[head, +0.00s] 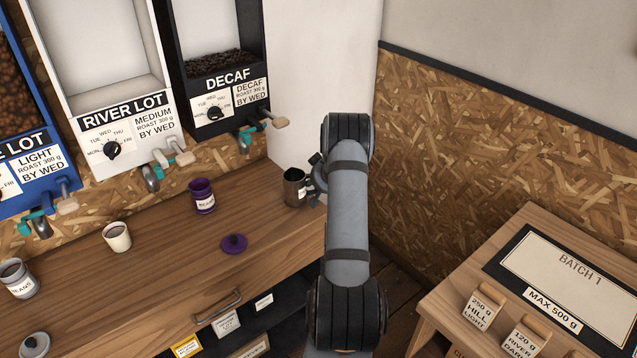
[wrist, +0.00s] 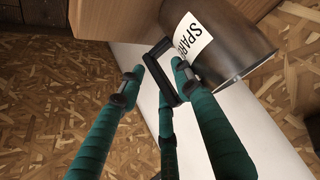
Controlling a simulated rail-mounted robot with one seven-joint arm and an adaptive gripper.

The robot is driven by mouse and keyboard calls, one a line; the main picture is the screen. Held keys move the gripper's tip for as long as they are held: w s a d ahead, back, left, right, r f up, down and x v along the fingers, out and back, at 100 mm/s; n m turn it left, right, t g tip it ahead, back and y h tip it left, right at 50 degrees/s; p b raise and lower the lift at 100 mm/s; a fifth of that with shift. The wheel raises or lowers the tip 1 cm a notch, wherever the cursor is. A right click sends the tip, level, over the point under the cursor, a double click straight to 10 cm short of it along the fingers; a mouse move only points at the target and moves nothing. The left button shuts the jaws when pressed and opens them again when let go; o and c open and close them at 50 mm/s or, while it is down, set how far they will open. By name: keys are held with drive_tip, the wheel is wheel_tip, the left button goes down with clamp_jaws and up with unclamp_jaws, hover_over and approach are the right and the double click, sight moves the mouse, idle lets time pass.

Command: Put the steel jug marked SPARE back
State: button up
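The steel jug (head: 294,189) stands on the wooden counter at its far right end, close to the white wall. In the wrist view the jug (wrist: 235,45) shows large at the upper right, with a white label reading SPARE and a black handle (wrist: 157,72). My gripper (head: 317,181) is at the jug's right, handle side. In the wrist view its green fingers (wrist: 158,72) are apart, with the tips on either side of the handle. I see no firm grip on it; whether the tips touch it is unclear.
A purple beans canister (head: 203,197), its purple lid (head: 234,243), a cream cup (head: 117,236) and a grey beans canister (head: 18,279) stand on the counter (head: 165,270). Dispensers, including DECAF (head: 213,75), hang above. A batch table (head: 480,255) stands at right.

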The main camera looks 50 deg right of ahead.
drive_tip(key=shift+r, duration=0.2)
drive_tip(key=v, duration=1.2)
